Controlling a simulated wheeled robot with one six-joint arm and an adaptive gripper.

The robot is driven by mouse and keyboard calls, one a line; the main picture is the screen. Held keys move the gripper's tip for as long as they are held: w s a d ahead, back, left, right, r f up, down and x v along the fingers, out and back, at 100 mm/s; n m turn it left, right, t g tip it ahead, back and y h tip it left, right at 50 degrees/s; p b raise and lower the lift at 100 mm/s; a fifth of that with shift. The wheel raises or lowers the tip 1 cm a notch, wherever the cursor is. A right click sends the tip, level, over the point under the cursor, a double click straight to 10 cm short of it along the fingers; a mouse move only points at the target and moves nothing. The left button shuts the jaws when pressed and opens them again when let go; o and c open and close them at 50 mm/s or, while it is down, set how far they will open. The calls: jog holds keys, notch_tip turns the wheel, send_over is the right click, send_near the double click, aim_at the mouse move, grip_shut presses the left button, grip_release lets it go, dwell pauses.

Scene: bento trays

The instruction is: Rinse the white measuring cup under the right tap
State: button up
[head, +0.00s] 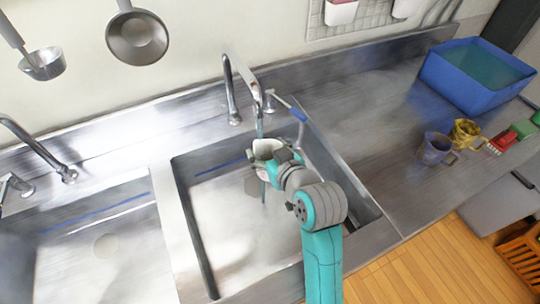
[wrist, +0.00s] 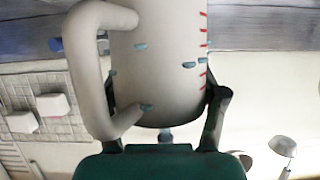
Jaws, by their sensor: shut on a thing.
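The white measuring cup (head: 262,147) is in my gripper (head: 282,160) over the right sink, below the right tap (head: 251,84). A thin blue-green stream of water (head: 259,122) runs from the tap down to the cup and shows again below it. In the wrist view the cup (wrist: 160,60) fills the space between the two fingers of my gripper (wrist: 162,108), which is shut on it. Its handle is on the left, red marks run down its right side, and several bluish drops show on its wall. The inside of the cup is hidden in the wrist view.
The right sink (head: 200,165) has raised steel edges around my arm. A left tap (head: 40,150) stands over the left sink. A blue bin (head: 450,82), a blue mug (head: 436,150) and a yellow mug (head: 466,134) stand on the right counter. Ladles hang on the wall.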

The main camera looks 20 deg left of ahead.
jog(key=shift+s+d, duration=0.85)
jog(key=shift+s, duration=0.25)
jog(key=shift+s+d, duration=0.85)
jog(key=shift+s, duration=0.2)
jog(key=s+d+r, duration=0.3)
jog(key=s+r, duration=0.1)
dwell(0.6)
dwell(0.7)
